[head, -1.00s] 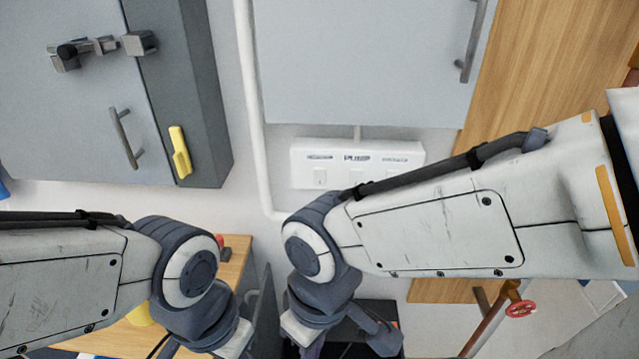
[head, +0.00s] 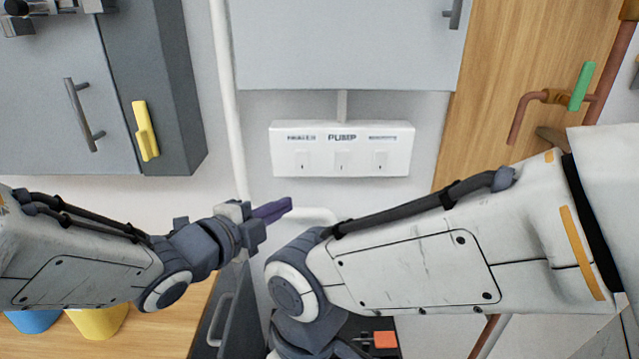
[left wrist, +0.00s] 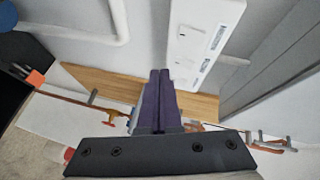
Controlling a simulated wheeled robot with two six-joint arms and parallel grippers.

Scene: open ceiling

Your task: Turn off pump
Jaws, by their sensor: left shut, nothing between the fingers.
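A white switch panel (head: 342,166) is fixed on the wall below the grey cabinet in the head view. It has three small rocker switches, and the middle one (head: 342,156) is under the label PUMP. The panel also shows tilted at the top of the left wrist view (left wrist: 196,45). My left gripper (head: 288,205) is shut and empty, to the lower left of the panel and apart from it. Its purple fingers meet at the tips in the left wrist view (left wrist: 159,74). My right arm crosses the head view from the right; its gripper is out of sight below.
A white pipe (head: 228,110) runs down left of the panel and bends below it. Grey cabinets (head: 345,45) hang above and a yellow-handled grey box (head: 165,80) at left. A wooden board with copper pipe and green valve handle (head: 581,87) stands at right.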

